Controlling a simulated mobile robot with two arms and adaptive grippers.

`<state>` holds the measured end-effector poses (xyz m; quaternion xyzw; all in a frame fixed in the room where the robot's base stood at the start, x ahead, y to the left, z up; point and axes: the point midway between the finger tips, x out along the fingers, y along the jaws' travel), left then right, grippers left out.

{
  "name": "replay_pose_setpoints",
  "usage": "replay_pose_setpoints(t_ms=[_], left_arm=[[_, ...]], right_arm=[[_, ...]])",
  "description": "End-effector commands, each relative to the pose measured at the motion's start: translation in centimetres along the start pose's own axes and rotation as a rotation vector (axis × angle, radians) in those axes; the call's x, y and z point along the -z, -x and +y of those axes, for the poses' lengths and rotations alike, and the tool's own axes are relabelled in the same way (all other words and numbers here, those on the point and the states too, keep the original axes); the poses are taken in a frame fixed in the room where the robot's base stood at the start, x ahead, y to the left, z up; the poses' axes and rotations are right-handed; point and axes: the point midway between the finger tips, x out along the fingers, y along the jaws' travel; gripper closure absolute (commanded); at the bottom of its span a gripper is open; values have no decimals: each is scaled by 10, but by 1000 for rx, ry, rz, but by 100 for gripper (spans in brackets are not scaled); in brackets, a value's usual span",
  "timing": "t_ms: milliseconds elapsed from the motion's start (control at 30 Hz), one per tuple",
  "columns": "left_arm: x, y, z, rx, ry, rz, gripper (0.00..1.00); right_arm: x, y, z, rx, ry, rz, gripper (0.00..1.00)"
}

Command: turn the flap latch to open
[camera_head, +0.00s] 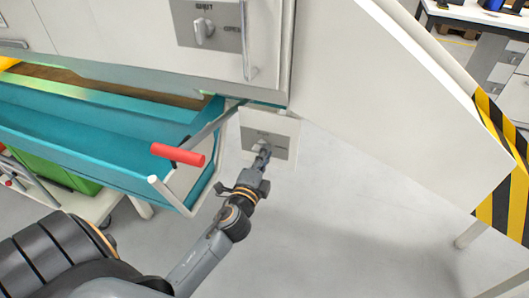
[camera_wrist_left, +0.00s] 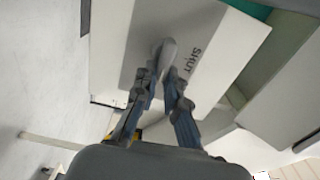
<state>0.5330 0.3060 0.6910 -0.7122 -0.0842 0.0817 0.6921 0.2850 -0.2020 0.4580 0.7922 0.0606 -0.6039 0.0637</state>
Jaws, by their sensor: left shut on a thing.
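The flap latch is a light grey turn handle (camera_wrist_left: 167,52) on a grey plate (camera_wrist_left: 208,35) with the word SHUT beside it. In the head view the plate (camera_head: 279,152) sits on a small white panel under the large machine body. My left gripper (camera_head: 263,155) reaches up to this handle and hides much of it. In the left wrist view my left gripper's fingers (camera_wrist_left: 166,80) are shut on the handle, one on each side. My right gripper is not in view.
A second latch (camera_head: 204,30) with SHUT and OPEN labels is on the machine front above, near a vertical bar handle (camera_head: 246,45). A teal trough (camera_head: 90,130) and a red grip (camera_head: 177,154) are left of my arm. A black-yellow striped edge (camera_head: 500,200) is at right. Open floor lies below.

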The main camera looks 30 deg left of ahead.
Motion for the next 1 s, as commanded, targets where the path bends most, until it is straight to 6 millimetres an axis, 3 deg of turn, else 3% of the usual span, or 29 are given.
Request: replay_pose_setpoints(t_ms=[600, 633, 733, 1000], left_arm=[[-2, -2, -4, 10, -47, -3, 100], [-2, -2, -4, 10, -47, -3, 87], [-2, -2, -4, 10, -47, -3, 66], [-1, -1, -2, 5, -45, -2, 66]], right_arm=[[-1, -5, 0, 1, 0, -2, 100], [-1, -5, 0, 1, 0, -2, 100], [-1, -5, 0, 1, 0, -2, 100], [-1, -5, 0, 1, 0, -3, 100]])
